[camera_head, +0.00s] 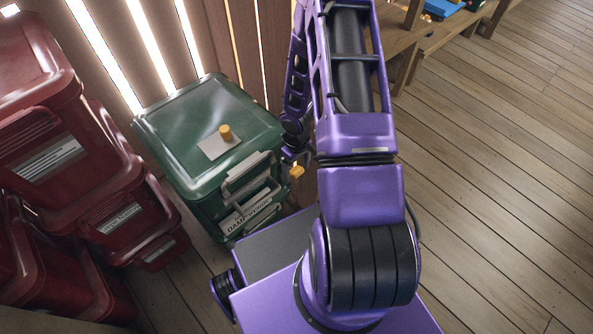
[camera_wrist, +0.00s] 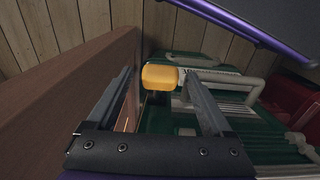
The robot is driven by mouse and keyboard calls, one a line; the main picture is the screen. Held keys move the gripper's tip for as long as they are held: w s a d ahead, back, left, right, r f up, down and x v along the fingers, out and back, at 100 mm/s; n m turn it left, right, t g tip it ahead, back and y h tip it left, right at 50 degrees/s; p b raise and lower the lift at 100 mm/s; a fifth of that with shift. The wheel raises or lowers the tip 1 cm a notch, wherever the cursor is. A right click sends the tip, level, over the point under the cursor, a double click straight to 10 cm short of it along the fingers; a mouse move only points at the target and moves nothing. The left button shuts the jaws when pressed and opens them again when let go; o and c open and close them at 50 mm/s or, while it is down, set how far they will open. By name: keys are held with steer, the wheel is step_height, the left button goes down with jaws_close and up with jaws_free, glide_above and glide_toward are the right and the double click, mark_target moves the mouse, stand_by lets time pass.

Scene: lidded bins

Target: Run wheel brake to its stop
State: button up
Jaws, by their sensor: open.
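A yellow-orange block-shaped knob (camera_wrist: 160,77), likely the wheel brake's handle, shows in the wrist view on a dark stem. In the head view, a small orange knob (camera_head: 296,172), apparently the same one, is just right of the green bin's handle side. My gripper (camera_wrist: 157,80) is open, with the knob appearing between its fingertips or just past them. The right fingertip looks close to the knob's right edge, and a gap shows on the left. I cannot tell whether they touch. In the head view my purple arm hides most of the gripper.
The green lidded bin (camera_head: 165,125) has grey handles and a second orange knob (camera_head: 225,132) on a pale plate on its lid. Red bins (camera_head: 110,205) are stacked at left. A brown panel (camera_wrist: 60,100) runs close along my left finger. Wooden floor (camera_head: 500,170) is clear at right.

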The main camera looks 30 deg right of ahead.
steer(key=shift+f, duration=0.25)
jaws_close()
stand_by(0.3)
